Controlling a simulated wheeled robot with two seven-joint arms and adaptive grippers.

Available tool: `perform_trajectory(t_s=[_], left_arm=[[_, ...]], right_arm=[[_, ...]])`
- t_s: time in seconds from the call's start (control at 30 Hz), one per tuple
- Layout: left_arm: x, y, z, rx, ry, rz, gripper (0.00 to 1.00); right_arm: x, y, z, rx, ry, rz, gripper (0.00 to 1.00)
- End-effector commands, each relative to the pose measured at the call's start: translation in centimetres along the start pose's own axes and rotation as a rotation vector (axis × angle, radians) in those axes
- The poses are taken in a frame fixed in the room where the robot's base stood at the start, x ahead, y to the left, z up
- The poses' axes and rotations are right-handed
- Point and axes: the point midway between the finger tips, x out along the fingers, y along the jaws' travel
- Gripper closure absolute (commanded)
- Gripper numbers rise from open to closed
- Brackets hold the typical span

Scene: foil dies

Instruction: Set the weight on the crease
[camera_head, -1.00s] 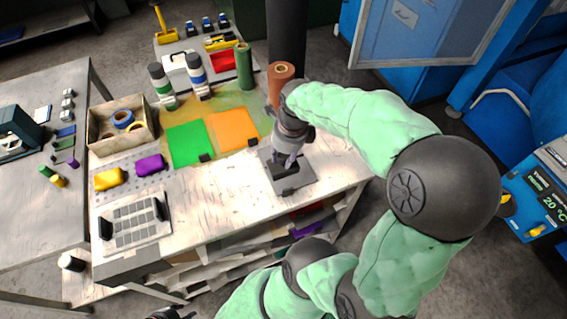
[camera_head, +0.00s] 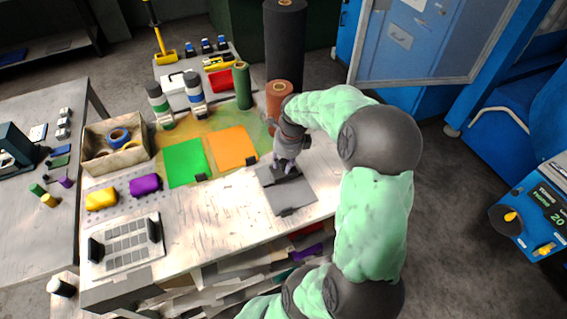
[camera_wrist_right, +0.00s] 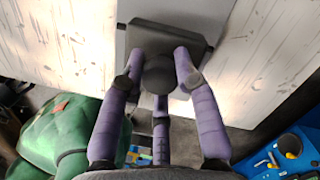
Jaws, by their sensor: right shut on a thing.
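My right gripper (camera_head: 285,163) is shut on the weight (camera_head: 287,175), a dark block with a round knob. It holds the weight over the back part of a grey sheet (camera_head: 287,196) at the right end of the workbench. In the right wrist view, the purple fingers close around the knob and the weight (camera_wrist_right: 190,35) lies across the grey sheet (camera_wrist_right: 190,10). I cannot tell whether the weight touches the sheet. The crease is not clearly visible. My left gripper is out of view.
Green (camera_head: 186,163) and orange (camera_head: 233,147) sheets lie left of the grey one. Upright rolls, including a copper one (camera_head: 279,98), stand behind. Yellow (camera_head: 101,199) and purple (camera_head: 144,184) blocks and a cardboard box (camera_head: 97,160) are further left. The bench's front middle is clear.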

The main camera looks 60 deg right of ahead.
Motion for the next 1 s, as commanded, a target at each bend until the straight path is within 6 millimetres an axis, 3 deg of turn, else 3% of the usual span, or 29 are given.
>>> perform_trajectory(t_s=[0.27,0.7,0.73,0.8,1.0], left_arm=[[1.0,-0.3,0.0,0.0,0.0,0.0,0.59],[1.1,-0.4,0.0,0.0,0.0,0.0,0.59],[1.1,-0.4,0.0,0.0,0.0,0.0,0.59],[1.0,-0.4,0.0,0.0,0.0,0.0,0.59],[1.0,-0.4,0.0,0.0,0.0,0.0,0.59]], right_arm=[[3.0,-0.4,-0.3,0.001,-0.002,-0.003,1.0],[3.5,-0.4,-0.4,0.001,-0.003,-0.005,1.0],[3.7,-0.2,-0.5,0.0,0.0,0.001,0.66],[3.7,-0.2,-0.5,0.0,0.0,0.001,0.46],[3.7,-0.2,-0.5,0.0,0.0,0.001,0.45]])
